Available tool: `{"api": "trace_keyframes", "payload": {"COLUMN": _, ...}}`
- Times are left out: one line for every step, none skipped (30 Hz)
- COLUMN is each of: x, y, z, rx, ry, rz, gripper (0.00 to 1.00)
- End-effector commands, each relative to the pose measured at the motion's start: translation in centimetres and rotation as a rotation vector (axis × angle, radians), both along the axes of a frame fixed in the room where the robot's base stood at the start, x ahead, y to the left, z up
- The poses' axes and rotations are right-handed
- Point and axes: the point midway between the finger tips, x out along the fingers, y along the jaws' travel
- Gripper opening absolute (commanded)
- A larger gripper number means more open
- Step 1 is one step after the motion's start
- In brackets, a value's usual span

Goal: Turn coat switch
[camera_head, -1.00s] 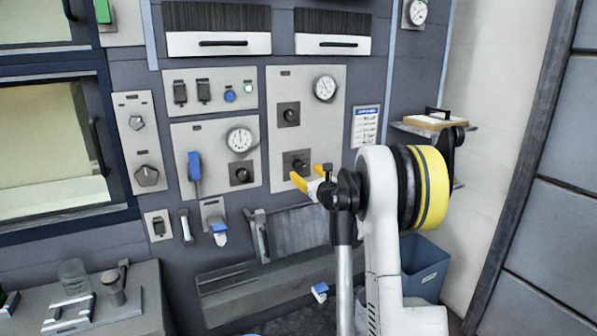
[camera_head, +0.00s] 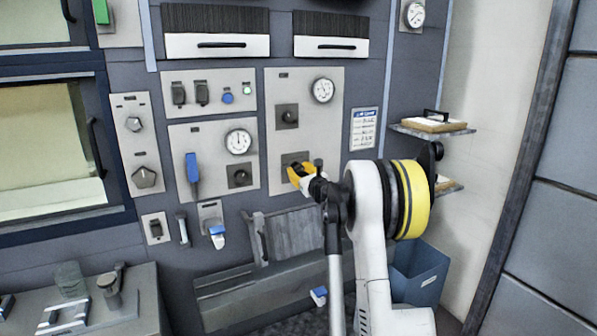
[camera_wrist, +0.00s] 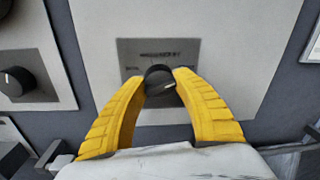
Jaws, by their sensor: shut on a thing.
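The switch is a round black knob (camera_wrist: 160,82) with a pale pointer mark, on a dark square plate (camera_wrist: 130,52) with small lettering too blurred to read. In the wrist view my gripper (camera_wrist: 161,84) has its two yellow fingers closed on either side of the knob, touching it. In the head view my gripper (camera_head: 297,174) is at the lower part of the right-hand grey panel (camera_head: 335,135), and its yellow fingers hide most of the knob there.
Another black knob (camera_head: 287,115) and a gauge (camera_head: 322,90) sit above on the same panel. The panel to the left carries a blue lever (camera_head: 192,167), a gauge (camera_head: 238,142) and a knob (camera_head: 240,176). A shelf (camera_head: 435,130) projects at the right, above a blue bin (camera_head: 420,275).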

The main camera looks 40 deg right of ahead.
Motion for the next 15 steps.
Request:
{"api": "trace_keyframes", "payload": {"x": 0.01, "y": 0.03, "z": -0.02, "rx": -0.004, "ry": 0.001, "rz": 0.000, "gripper": 0.04}}
{"api": "trace_keyframes", "payload": {"x": 0.01, "y": 0.04, "z": -0.02, "rx": -0.007, "ry": 0.002, "rz": 0.000, "gripper": 0.04}}
{"api": "trace_keyframes", "payload": {"x": 0.01, "y": 0.04, "z": -0.02, "rx": -0.014, "ry": 0.003, "rz": 0.000, "gripper": 0.04}}
{"api": "trace_keyframes", "payload": {"x": 0.01, "y": 0.02, "z": -0.03, "rx": -0.020, "ry": 0.005, "rz": 0.000, "gripper": 0.04}}
{"api": "trace_keyframes", "payload": {"x": 0.01, "y": 0.03, "z": -0.02, "rx": -0.029, "ry": 0.007, "rz": 0.000, "gripper": 0.04}}
{"api": "trace_keyframes", "payload": {"x": 0.01, "y": 0.04, "z": -0.02, "rx": -0.042, "ry": 0.010, "rz": 0.001, "gripper": 0.04}}
{"api": "trace_keyframes", "payload": {"x": 0.00, "y": 0.03, "z": -0.02, "rx": -0.054, "ry": 0.013, "rz": 0.001, "gripper": 0.04}}
{"api": "trace_keyframes", "payload": {"x": 0.01, "y": 0.04, "z": -0.02, "rx": -0.067, "ry": 0.016, "rz": 0.001, "gripper": 0.04}}
{"api": "trace_keyframes", "payload": {"x": 0.01, "y": 0.03, "z": -0.02, "rx": -0.089, "ry": 0.021, "rz": 0.000, "gripper": 0.04}}
{"api": "trace_keyframes", "payload": {"x": 0.01, "y": 0.03, "z": -0.02, "rx": -0.106, "ry": 0.026, "rz": 0.000, "gripper": 0.04}}
{"api": "trace_keyframes", "payload": {"x": 0.01, "y": 0.03, "z": -0.02, "rx": -0.125, "ry": 0.030, "rz": 0.001, "gripper": 0.04}}
{"api": "trace_keyframes", "payload": {"x": 0.01, "y": 0.02, "z": -0.01, "rx": -0.153, "ry": 0.037, "rz": 0.001, "gripper": 0.04}}
{"api": "trace_keyframes", "payload": {"x": 0.01, "y": 0.02, "z": 0.00, "rx": -0.176, "ry": 0.043, "rz": 0.000, "gripper": 0.04}}
{"api": "trace_keyframes", "payload": {"x": 0.01, "y": 0.02, "z": 0.00, "rx": -0.200, "ry": 0.048, "rz": 0.001, "gripper": 0.04}}
{"api": "trace_keyframes", "payload": {"x": 0.00, "y": 0.01, "z": 0.01, "rx": -0.233, "ry": 0.056, "rz": 0.000, "gripper": 0.04}}
